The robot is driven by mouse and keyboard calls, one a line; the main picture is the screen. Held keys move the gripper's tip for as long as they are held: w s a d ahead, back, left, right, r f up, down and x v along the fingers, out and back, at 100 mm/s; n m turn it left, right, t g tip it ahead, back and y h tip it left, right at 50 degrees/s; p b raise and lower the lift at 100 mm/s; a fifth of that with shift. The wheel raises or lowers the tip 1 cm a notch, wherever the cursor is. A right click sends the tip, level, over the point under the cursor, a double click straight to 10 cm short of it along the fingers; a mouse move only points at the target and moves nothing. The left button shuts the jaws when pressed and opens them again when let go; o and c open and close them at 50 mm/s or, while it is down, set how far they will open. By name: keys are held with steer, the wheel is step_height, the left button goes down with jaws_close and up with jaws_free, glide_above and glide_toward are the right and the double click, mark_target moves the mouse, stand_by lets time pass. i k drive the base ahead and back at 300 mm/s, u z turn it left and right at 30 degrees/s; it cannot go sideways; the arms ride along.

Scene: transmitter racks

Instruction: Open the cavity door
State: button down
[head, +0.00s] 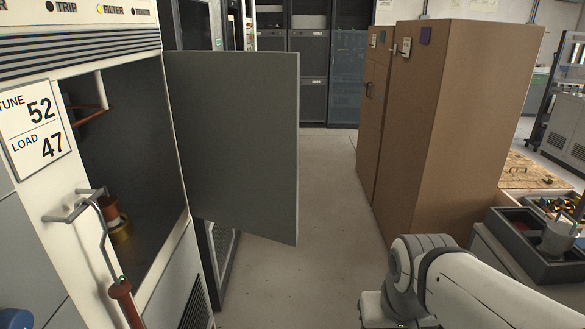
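The cavity door (235,140) is a flat grey panel on the left cabinet (90,55). It stands swung out from the right edge of the cavity opening, into the aisle. The dark cavity (135,135) shows open behind the white frame. Inside are a copper-coloured rod (90,115) and a reddish and yellow coil-like part (115,222). My white arm shows at the lower right, apart from the door. My gripper is out of the frame.
A grounding-type hook with a red-brown handle (125,303) hangs from a bracket on the cabinet front. Tall brown cabinets (470,110) stand right of the aisle. A bench with a grey tray (530,262) is at far right. The aisle floor (315,200) is clear.

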mark_target(235, 115)
steer(key=u, duration=0.05)
steer(key=i, duration=0.9)
